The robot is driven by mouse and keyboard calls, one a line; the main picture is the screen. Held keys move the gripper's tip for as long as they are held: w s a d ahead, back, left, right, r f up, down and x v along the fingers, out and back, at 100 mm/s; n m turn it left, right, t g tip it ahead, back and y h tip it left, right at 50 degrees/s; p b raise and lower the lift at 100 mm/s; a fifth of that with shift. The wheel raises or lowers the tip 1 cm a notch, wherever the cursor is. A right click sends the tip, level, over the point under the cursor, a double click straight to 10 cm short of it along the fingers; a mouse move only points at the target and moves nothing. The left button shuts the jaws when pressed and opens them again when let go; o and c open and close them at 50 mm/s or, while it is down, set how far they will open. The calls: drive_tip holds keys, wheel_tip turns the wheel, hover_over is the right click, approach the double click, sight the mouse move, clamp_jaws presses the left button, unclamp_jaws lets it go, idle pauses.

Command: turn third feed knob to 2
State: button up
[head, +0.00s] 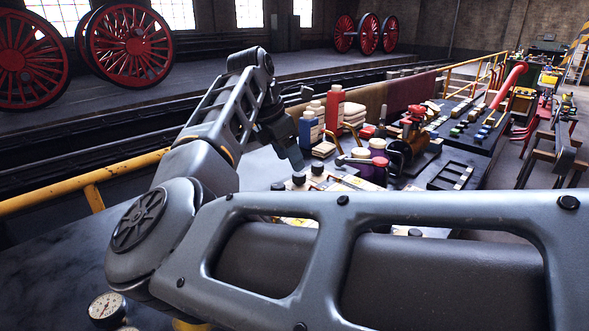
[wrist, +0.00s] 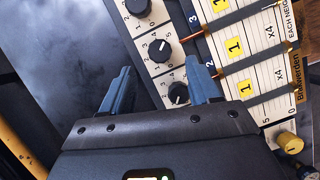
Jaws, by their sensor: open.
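A row of black feed knobs stands on a white numbered panel strip. In the wrist view I see an upper knob (wrist: 138,6), a middle knob (wrist: 160,50) and a lower knob (wrist: 178,93). I cannot tell for sure which one is the third. My gripper (wrist: 160,64) is open and empty, its blue-grey fingers on either side of the middle and lower knobs. Contact cannot be made out. The lower knob shows a pale mark; its exact setting is unclear. In the head view my gripper (head: 295,158) points down over the bench, by the black knobs (head: 317,168).
Yellow number plates (wrist: 235,47) and rods lie right of the knobs. A yellow knob (wrist: 288,142) stands at lower right. A yellow rail (head: 85,180) runs at left.

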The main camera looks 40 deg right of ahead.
sight(298, 175)
drive_tip(key=shift+p+x, duration=0.35)
drive_tip(key=shift+x, duration=2.3)
drive_tip(key=shift+c, duration=0.3)
drive_tip(key=c, duration=1)
